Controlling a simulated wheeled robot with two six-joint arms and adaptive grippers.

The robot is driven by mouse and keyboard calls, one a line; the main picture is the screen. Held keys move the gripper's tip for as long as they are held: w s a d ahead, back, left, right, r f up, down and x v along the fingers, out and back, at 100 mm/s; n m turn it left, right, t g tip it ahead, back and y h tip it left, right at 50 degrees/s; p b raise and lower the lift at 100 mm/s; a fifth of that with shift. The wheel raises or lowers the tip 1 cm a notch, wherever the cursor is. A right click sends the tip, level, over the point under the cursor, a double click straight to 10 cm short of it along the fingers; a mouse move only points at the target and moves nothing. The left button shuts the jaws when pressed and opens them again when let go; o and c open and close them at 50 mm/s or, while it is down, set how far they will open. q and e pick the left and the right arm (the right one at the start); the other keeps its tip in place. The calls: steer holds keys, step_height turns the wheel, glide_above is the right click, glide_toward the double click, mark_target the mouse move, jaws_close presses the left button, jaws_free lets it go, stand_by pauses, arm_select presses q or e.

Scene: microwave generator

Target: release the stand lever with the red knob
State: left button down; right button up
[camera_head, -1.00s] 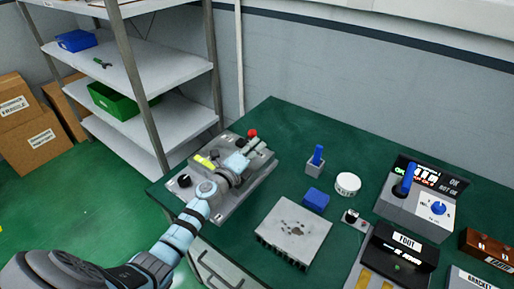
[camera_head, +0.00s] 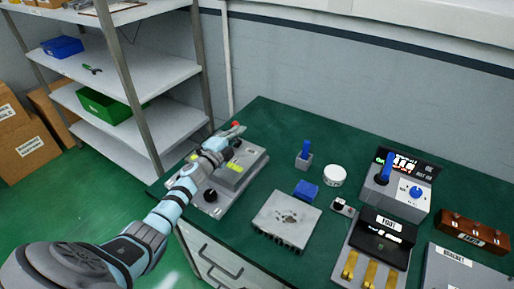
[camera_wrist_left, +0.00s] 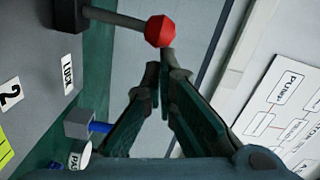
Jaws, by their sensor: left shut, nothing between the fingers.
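The grey stand (camera_head: 212,204) is at the left end of the green bench, with a black dial and a yellow label on it. The red knob (camera_head: 236,125) shows at its far side, partly hidden by my left gripper (camera_head: 234,133). In the left wrist view the red knob (camera_wrist_left: 161,30) sits on the end of a grey lever (camera_wrist_left: 116,18), which comes out of a dark block by a "LOCK" label. My left gripper (camera_wrist_left: 160,72) is shut and empty, its fingertips just short of the knob; whether they touch it I cannot tell. My right gripper is out of view.
A blue-lever switch (camera_head: 304,155), a white round container (camera_head: 335,175), a blue block (camera_head: 306,190) and a finned grey plate (camera_head: 287,218) stand right of the stand. A control box (camera_head: 397,195) is farther right. A shelf (camera_head: 130,75) stands behind left.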

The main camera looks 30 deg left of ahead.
arm_select(q)
steer(key=a+n, duration=0.1)
steer(key=n, duration=0.1)
steer(key=a+r+n+p, duration=0.1)
steer(key=a+n, duration=0.1)
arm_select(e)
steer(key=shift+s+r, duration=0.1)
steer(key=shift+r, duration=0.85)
arm_select(q)
steer(key=shift+r, duration=0.1)
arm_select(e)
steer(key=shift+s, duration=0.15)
arm_select(q)
steer(key=shift+d+p, duration=0.1)
steer(key=shift+p, duration=0.2)
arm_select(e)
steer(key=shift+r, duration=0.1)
